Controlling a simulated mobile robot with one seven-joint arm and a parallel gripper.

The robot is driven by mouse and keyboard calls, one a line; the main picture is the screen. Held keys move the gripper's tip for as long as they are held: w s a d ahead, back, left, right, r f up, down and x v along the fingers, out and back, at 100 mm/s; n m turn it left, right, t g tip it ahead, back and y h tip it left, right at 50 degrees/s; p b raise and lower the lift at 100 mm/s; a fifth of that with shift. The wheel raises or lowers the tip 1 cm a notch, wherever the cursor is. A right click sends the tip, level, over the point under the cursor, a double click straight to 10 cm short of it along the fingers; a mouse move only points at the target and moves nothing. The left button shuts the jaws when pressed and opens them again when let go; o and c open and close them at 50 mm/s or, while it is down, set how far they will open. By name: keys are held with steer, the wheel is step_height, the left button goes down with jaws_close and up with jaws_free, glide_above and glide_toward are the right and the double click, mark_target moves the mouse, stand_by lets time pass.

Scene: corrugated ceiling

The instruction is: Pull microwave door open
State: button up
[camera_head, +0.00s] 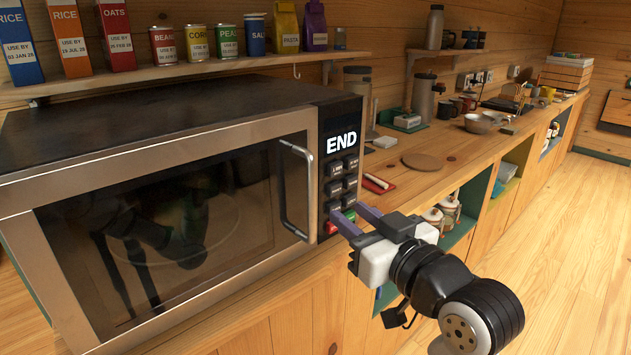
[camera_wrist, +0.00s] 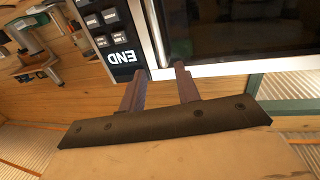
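A large microwave (camera_head: 150,108) with a steel-framed door fills the left of the head view; its door is shut. A curved metal handle (camera_head: 311,195) stands off the door's right edge, beside the dark control panel (camera_head: 342,165) that shows END. My gripper (camera_head: 350,213) is in front of the panel's lower part, to the right of the handle in this view. Its two purple fingers are apart with nothing held. In the wrist view, turned upside down, the handle (camera_wrist: 150,32) lines up between the fingertips (camera_wrist: 160,70). The head view shows no contact with the handle.
A wooden counter (camera_head: 455,150) runs back to the right with cups, a round board (camera_head: 423,161) and a metal pan (camera_head: 480,122). A shelf (camera_head: 190,68) with boxes and cans hangs above the microwave. Open floor (camera_head: 560,240) lies at the right.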

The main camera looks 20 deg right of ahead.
mark_target(313, 184)
steer(key=w+p, duration=0.1)
steer(key=w, duration=0.3)
steer(key=w+a+p, duration=0.1)
steer(key=w, duration=0.4)
steer(key=w+a+p, duration=0.1)
steer(key=w, duration=0.3)
steer(key=shift+w, duration=0.25)
steer(key=shift+c, duration=0.4)
jaws_close()
